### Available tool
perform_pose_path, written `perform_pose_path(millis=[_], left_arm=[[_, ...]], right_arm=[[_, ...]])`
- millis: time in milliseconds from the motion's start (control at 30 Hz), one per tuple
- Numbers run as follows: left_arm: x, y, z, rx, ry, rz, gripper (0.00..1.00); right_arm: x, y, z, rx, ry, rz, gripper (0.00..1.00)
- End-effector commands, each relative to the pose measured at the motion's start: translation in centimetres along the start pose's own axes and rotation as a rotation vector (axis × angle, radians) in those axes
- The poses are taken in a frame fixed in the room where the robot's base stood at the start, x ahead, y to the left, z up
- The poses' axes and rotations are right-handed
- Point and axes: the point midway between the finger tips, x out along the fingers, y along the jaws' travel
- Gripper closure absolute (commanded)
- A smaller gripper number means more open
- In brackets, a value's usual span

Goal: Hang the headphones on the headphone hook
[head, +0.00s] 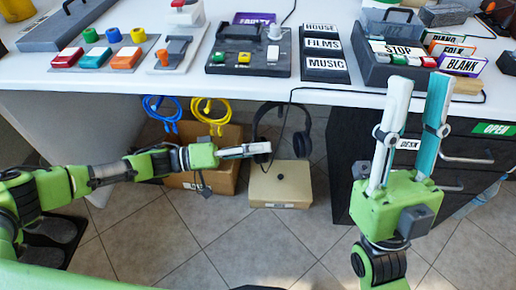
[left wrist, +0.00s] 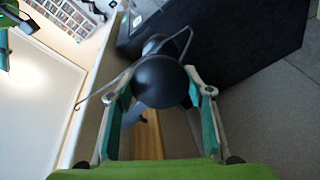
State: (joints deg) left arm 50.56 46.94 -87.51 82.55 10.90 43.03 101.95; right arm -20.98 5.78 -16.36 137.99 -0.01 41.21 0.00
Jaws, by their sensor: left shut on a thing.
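The black headphones (head: 281,107) are upright below the table's front edge, with the band on top and the ear cups hanging down. My left gripper (head: 262,150) is shut on the left ear cup. In the left wrist view, the round black ear cup (left wrist: 160,82) sits between the fingers of my left gripper (left wrist: 165,100), and the band is partly hidden behind it. My right gripper (head: 420,85) is open and empty, pointing up in front of the table edge at the right. I cannot clearly make out the headphone hook.
A beige box (head: 282,187) stands on the floor below the headphones, and a cardboard box (head: 230,135) stands behind my left arm. Blue (head: 162,112) and yellow (head: 210,115) cables hang under the white table (head: 120,75). A dark drawer unit (head: 340,150) stands to the right.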

Motion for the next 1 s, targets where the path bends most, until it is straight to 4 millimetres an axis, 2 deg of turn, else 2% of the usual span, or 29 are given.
perform_pose_path(millis=[33, 67, 133, 567, 667, 1000], left_arm=[[0.0, 0.0, 0.0, 0.000, 0.000, 0.001, 0.97], [0.0, 0.0, 0.0, 0.000, 0.000, 0.001, 0.50], [0.0, 0.0, 0.0, 0.000, 0.000, 0.001, 0.33], [-0.6, -0.1, 0.0, -0.001, 0.000, -0.003, 0.33], [-1.9, -0.2, 0.0, -0.001, 0.001, -0.004, 0.33], [-9.0, -0.1, 0.0, -0.001, 0.001, -0.005, 0.33]], right_arm=[[0.0, 0.0, 0.0, 0.000, 0.000, 0.000, 0.72], [0.0, 0.0, 0.0, 0.000, 0.000, 0.000, 0.72], [0.0, 0.0, 0.0, 0.001, 0.000, 0.000, 0.72], [-0.2, -0.1, 0.2, 0.004, -0.006, 0.000, 0.72], [-0.2, -0.1, 0.2, 0.003, -0.004, 0.000, 0.72], [-0.1, -0.1, 0.1, 0.002, -0.002, 0.000, 0.72]])
